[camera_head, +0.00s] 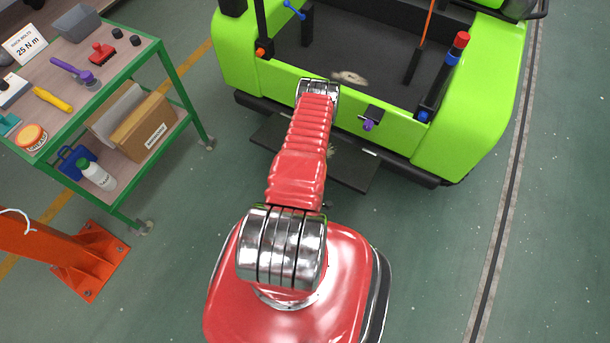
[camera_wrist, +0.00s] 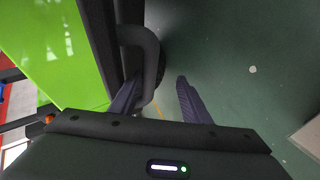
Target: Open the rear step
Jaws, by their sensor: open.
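The cart (camera_head: 470,125) has a bright green body with a black rear bumper; its green side also shows at the left of the wrist view (camera_wrist: 50,45). A flat dark plate, which looks like the rear step (camera_head: 352,172), juts out low below the bumper, partly hidden by my red arm. In the wrist view a dark curved handle (camera_wrist: 152,48) stands out from a black edge. My gripper (camera_wrist: 158,82) is open, with the handle's bar between its fingers, nearer the left one. I cannot tell whether they touch.
A green-framed trolley (camera_head: 150,60) with tools and boxes stands at the left. An orange post base (camera_head: 95,262) is bolted to the floor at lower left. The floor right of my base is clear.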

